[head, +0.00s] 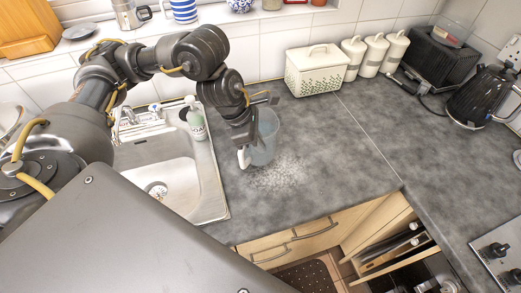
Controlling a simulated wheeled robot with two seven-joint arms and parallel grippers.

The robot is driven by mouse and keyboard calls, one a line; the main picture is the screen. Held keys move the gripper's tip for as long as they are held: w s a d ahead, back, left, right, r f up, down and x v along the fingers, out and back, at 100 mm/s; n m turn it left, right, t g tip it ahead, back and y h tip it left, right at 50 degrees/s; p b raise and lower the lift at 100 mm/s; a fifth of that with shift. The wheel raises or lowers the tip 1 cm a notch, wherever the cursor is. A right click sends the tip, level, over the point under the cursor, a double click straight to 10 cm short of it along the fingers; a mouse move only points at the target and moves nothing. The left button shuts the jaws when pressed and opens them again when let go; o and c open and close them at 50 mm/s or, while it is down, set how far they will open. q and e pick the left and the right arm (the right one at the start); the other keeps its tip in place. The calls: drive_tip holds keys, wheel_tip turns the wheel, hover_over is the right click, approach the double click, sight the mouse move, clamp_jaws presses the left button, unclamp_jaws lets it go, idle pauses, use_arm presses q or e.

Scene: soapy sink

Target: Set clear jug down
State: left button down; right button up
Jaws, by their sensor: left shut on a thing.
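The clear jug (264,140) is a see-through, bluish vessel at the counter just right of the sink. It looks close to upright. My left gripper (246,150) is shut on it at its left side, and the gripper hides part of the jug. I cannot tell from this view whether the jug's base touches the grey counter (320,150). My right gripper is not in view.
The metal sink (168,180) lies left of the jug, with a soap bottle (196,120) at its back edge. A cream bread bin (316,72) stands behind. Counter to the right is clear.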

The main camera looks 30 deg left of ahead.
sight(265, 156)
use_arm(q)
drive_tip(key=f, duration=0.1)
drive_tip(key=f+b, duration=0.1)
drive_tip(key=f, duration=0.1)
drive_tip(key=shift+w+d+f+b, duration=0.1)
drive_tip(key=shift+w+f+b, duration=0.05)
drive_tip(key=shift+w+b, duration=0.2)
drive_tip(key=shift+s, duration=0.2)
drive_tip(key=c, duration=2)
unclamp_jaws()
drive_tip(key=o, duration=0.4)
drive_tip(key=shift+o, duration=0.2)
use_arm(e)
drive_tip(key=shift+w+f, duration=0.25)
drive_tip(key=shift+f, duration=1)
use_arm(q)
drive_tip(key=b+v, duration=0.1)
drive_tip(key=v, duration=1.1)
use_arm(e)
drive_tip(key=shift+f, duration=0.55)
use_arm(q)
drive_tip(key=shift+d, duration=0.1)
